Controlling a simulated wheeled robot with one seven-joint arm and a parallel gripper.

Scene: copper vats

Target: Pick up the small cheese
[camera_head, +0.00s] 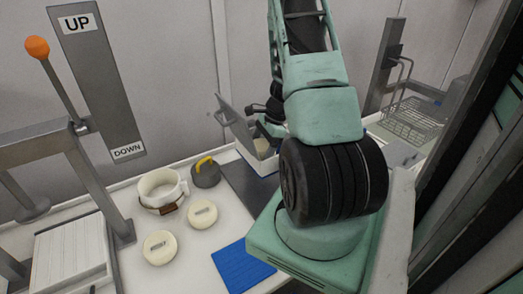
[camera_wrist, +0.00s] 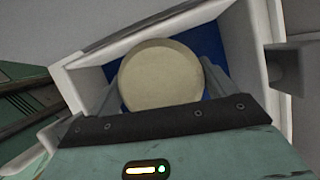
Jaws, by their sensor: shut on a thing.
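My gripper (camera_wrist: 160,88) is shut on a round, pale cream cheese (camera_wrist: 160,75) in the wrist view, with a finger at its left and right sides. I take this to be the small cheese. Behind it is a white-walled box or tray (camera_wrist: 90,77) with a blue floor (camera_wrist: 208,42). I cannot tell whether the cheese touches that floor. In the head view, my arm largely hides the gripper. Two other round cheeses, a nearer one (camera_head: 160,247) and a farther one (camera_head: 203,214), lie on the white table (camera_head: 130,210).
A white mould with a brown handle (camera_head: 160,190) and a grey weight with a yellow handle (camera_head: 206,172) stand left of my arm. A blue mat (camera_head: 241,266) lies in front. A lever press (camera_head: 95,75) is at left, a wire basket (camera_head: 412,115) at right.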

